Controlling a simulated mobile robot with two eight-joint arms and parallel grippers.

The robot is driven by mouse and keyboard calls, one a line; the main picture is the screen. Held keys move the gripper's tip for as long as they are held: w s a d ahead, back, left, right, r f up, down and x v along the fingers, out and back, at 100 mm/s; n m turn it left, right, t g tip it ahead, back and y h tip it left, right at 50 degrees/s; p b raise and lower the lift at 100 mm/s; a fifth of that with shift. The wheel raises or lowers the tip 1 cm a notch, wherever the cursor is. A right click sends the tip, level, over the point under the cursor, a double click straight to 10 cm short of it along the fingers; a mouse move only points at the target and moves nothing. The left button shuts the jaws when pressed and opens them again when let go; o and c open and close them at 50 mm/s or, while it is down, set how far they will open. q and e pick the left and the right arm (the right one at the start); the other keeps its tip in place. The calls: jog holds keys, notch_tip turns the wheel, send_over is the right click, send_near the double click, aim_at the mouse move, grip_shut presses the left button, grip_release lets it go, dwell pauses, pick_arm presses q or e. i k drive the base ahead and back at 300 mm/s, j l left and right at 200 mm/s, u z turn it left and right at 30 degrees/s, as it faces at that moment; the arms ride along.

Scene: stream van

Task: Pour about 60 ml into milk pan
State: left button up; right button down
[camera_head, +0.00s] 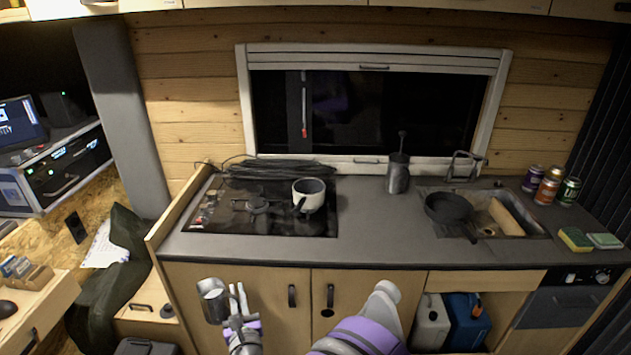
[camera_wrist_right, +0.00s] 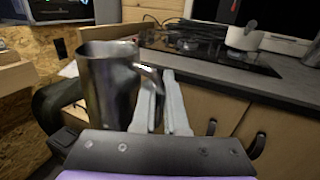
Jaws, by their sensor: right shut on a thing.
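The milk pan (camera_head: 313,202) is a small pale pan with a dark interior, standing on the right part of the black hob. It also shows at the top right of the right wrist view (camera_wrist_right: 243,39). My right gripper (camera_head: 238,298) is shut on the handle of a shiny metal jug (camera_head: 212,302), in front of the cabinet doors and below the counter's front edge. In the right wrist view the jug (camera_wrist_right: 106,85) looks nearly upright, with the fingers (camera_wrist_right: 163,100) at its handle. Its contents cannot be made out. My left gripper is not in view.
The hob (camera_head: 270,222) has black cables behind it. A metal canister (camera_head: 398,178) stands right of it on clear grey counter (camera_head: 375,240). Farther right are a sink with a dark frying pan (camera_head: 448,208), several cans (camera_head: 546,190) and sponges (camera_head: 575,239).

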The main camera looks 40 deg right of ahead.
aim_at(309, 192)
jog(key=k+l+z, duration=0.1)
jog(key=z, duration=0.35)
jog(key=k+l+z, duration=0.1)
jog(key=z, duration=0.35)
